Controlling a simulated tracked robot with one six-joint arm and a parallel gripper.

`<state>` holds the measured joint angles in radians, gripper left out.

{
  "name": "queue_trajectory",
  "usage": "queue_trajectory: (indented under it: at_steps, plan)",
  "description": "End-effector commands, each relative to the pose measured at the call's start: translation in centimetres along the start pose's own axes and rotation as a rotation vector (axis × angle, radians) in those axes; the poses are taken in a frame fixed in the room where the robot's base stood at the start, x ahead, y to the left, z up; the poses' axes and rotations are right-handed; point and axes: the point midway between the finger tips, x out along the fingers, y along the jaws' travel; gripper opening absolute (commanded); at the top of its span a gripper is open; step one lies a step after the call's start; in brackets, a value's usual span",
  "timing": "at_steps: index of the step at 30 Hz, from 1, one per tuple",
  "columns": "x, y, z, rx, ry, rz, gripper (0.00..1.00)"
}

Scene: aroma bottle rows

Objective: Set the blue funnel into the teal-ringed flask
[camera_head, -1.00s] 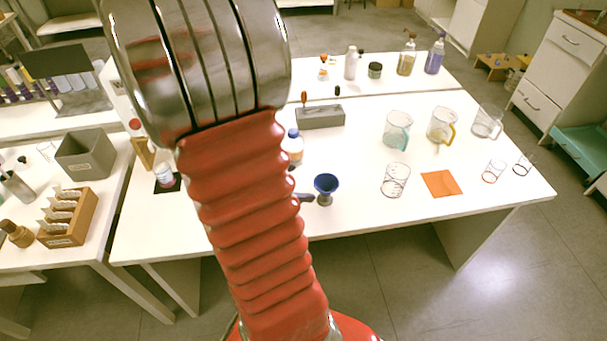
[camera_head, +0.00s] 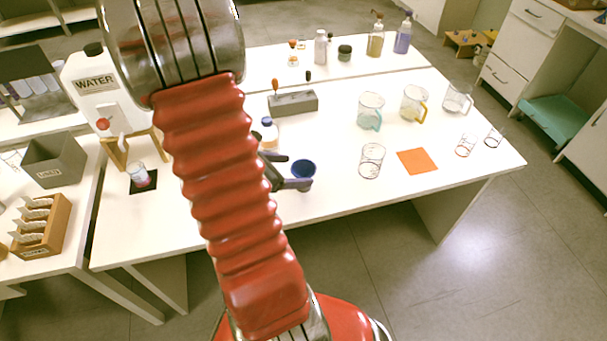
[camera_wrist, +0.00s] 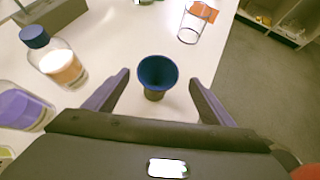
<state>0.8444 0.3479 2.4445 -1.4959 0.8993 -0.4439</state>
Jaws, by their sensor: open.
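The blue funnel (camera_head: 304,169) stands upright near the front edge of the white table. In the wrist view the funnel (camera_wrist: 157,72) shows its round open mouth, with a darker, narrower part below. My gripper (camera_head: 292,171) is open, with one finger on each side of the funnel. In the wrist view my gripper (camera_wrist: 159,82) shows a gap between each finger and the funnel. I cannot make out a teal-ringed flask; my red arm hides part of the table.
A blue-capped bottle (camera_wrist: 57,60) stands left of the funnel in the wrist view. A clear glass (camera_head: 371,160), an orange mat (camera_head: 417,161) and a teal-handled jug (camera_head: 370,110) are to the right. A grey block (camera_head: 293,102) lies behind.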

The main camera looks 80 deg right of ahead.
Motion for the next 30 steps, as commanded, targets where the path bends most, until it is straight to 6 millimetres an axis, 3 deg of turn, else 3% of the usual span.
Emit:
queue_trajectory:
  at_steps: [9,23,30]
  plan:
    - [3.9,0.0,0.0,0.002,0.001,-0.002,0.77]
    - [4.5,0.0,0.0,0.001,0.001,0.000,0.77]
    - [7.0,0.1,0.2,0.001,0.001,-0.003,0.77]
